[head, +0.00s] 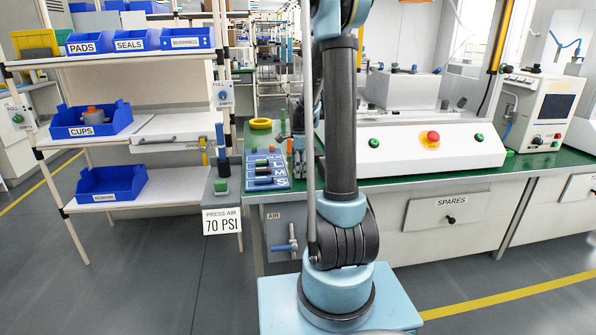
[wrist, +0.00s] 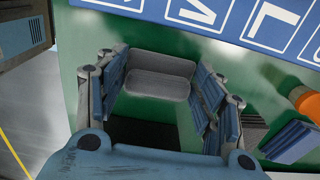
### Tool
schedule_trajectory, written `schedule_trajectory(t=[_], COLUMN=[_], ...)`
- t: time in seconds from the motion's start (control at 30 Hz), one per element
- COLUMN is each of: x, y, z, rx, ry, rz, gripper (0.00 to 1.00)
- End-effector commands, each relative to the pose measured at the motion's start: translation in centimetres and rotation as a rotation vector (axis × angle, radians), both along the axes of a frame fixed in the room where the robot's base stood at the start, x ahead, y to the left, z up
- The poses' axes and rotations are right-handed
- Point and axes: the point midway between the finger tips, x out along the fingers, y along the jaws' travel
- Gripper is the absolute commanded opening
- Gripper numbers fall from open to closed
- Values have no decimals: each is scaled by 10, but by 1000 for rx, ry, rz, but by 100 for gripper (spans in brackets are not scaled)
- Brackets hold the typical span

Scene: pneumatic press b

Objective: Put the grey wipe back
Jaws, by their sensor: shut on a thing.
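The grey wipe (wrist: 160,64) shows in the wrist view as a folded grey pad over the green bench top. My gripper (wrist: 161,86) is shut on it, with one blue-grey finger at each side. A dark patch lies just nearer than the wipe; I cannot tell whether it is shadow. I cannot tell whether the wipe touches the bench. In the head view my gripper is low over the bench, right of the blue lettered board (head: 264,172), mostly hidden by my arm. The wipe cannot be made out there.
The lettered board lies beyond the wipe in the wrist view. An orange-ended tool (wrist: 307,103) and a blue block (wrist: 288,142) are close on the right. A yellow ring (head: 260,124) lies farther back. The white press (head: 400,150) stands right, and a shelf with blue bins (head: 92,120) left.

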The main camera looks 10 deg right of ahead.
Motion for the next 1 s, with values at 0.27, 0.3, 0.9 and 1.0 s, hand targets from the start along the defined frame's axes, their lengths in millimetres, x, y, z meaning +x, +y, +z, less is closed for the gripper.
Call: schedule_trajectory(t=[0.27, 0.3, 0.9, 1.0], x=[0, 0, 0, 0], y=[1, 1, 1, 1], z=[-5, -5, -2, 6], rx=[0, 0, 0, 0], ry=[0, 0, 0, 0], rz=[1, 1, 2, 2], gripper=[31, 31, 82, 82])
